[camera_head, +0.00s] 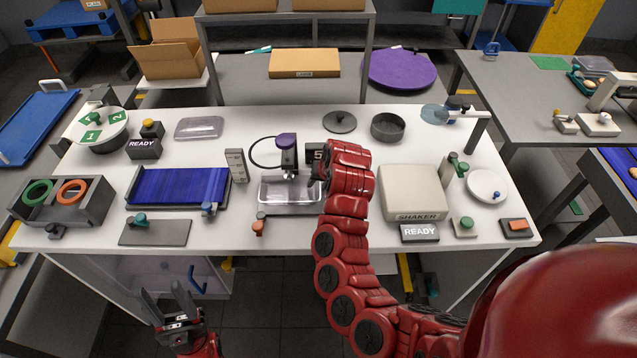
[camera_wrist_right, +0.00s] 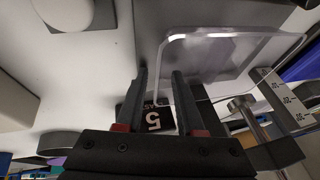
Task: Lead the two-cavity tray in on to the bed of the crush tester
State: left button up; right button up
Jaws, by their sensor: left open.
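The clear tray (camera_head: 290,190) lies over the grey bed (camera_head: 272,208) of the crush tester, below the purple-topped head (camera_head: 287,143). Whether it sits fully down is hard to tell. My right gripper (camera_head: 318,173) is at the tray's right side, partly hidden by my arm. In the right wrist view its two fingers (camera_wrist_right: 160,80) stand apart, and the clear tray (camera_wrist_right: 225,38) has its near edge beside or between them; no firm hold shows. My left gripper (camera_head: 172,308) is open and empty, below the table's front edge.
A black block marked 5 (camera_head: 317,153) stands close behind my right gripper. A scale post (camera_head: 236,165) and blue belt (camera_head: 178,186) are left of the tester. The shaker (camera_head: 412,190) is right. An orange-handled part (camera_head: 259,226) stands at the bed's front left.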

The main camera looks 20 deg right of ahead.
jog(key=shift+s+r, duration=0.15)
jog(key=shift+r, duration=0.3)
jog(key=b+v, duration=0.2)
jog(key=v, duration=0.2)
jog(key=shift+d+r, duration=0.1)
jog(key=p+v, duration=0.6)
jog(key=v, duration=0.6)
jog(key=shift+s, duration=0.25)
jog(key=shift+d, duration=0.1)
